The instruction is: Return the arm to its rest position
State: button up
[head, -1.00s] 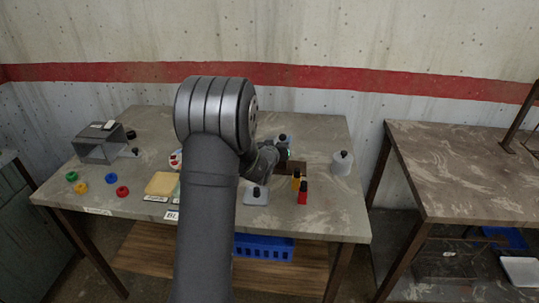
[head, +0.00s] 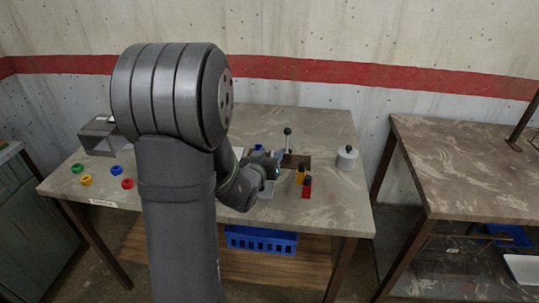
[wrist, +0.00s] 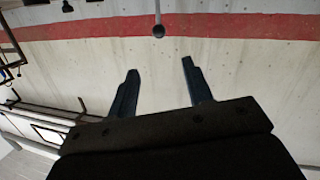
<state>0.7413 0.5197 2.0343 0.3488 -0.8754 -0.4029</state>
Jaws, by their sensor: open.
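My gripper shows in the wrist view (wrist: 158,85), its two dark fingers spread apart with nothing between them. Behind the fingers the wrist view shows the wall with its red stripe, and no table surface between them. In the head view my arm rises large in the foreground and bends over the table (head: 335,205). The gripper end lies near the table's middle, beside the dark block and the lever, and is partly hidden by my wrist links.
A red bottle (head: 306,187) and a yellow bottle (head: 299,175) stand close to the right of my wrist. A black-knobbed lever (head: 287,141) rises behind. A white weight (head: 347,158) stands at right. A grey box (head: 98,136) and coloured rings (head: 127,184) lie left.

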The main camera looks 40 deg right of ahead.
aim_at(290, 133)
dwell(0.4)
jog(key=x, duration=1.7)
jog(key=shift+w+d, duration=0.15)
jog(key=shift+d, duration=0.1)
jog(key=v, duration=1.7)
jog(key=x, duration=1.7)
jog(key=shift+d, duration=0.15)
jog(key=shift+s+d+m, duration=0.3)
jog(key=shift+s+m, duration=0.15)
jog(key=shift+m, duration=0.25)
